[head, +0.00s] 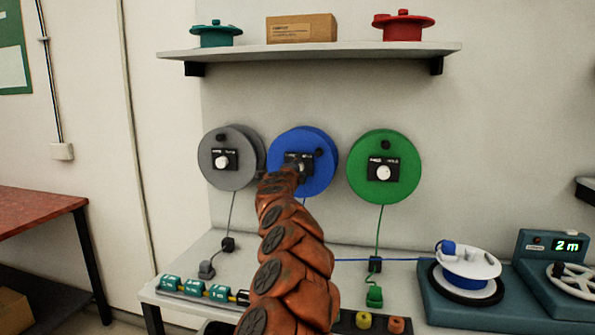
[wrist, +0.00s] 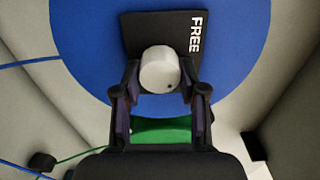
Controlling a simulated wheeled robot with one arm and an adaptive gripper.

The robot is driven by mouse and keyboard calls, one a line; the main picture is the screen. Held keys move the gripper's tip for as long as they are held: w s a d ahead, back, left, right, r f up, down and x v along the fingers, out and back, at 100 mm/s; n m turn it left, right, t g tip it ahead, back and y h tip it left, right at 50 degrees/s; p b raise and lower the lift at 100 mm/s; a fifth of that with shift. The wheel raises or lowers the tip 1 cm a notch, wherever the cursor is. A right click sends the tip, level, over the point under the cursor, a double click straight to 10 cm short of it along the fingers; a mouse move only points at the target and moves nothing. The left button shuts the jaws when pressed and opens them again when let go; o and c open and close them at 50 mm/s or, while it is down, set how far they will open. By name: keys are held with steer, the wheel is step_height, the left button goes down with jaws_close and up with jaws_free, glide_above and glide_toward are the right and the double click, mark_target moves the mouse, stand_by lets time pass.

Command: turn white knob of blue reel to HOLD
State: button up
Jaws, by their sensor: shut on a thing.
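The blue reel (head: 313,180) is mounted on the wall between a grey and a green reel. It fills the top of the wrist view (wrist: 85,40). Its black label plate (wrist: 135,28) shows the word FREE at the right of the knob in the wrist view; no HOLD marking is readable there. The white knob (wrist: 159,68) sits between the fingers of my gripper (wrist: 158,88), which is shut on it. A small dark dot marks the knob's lower right in that view. In the head view my arm covers the knob and most of the plate.
The grey reel (head: 228,160) and green reel (head: 384,188) hang close on either side. A shelf (head: 330,51) with a box and two small reels is above. Below, the bench (head: 225,247) holds labelled blocks, cable parts and a winding machine (head: 467,306).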

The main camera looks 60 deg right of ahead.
steer(key=shift+f, duration=0.1)
steer(key=o, duration=1.1)
steer(key=shift+o, duration=0.2)
steer(key=shift+s, duration=0.1)
steer(key=v, duration=1.2)
stand_by(0.5)
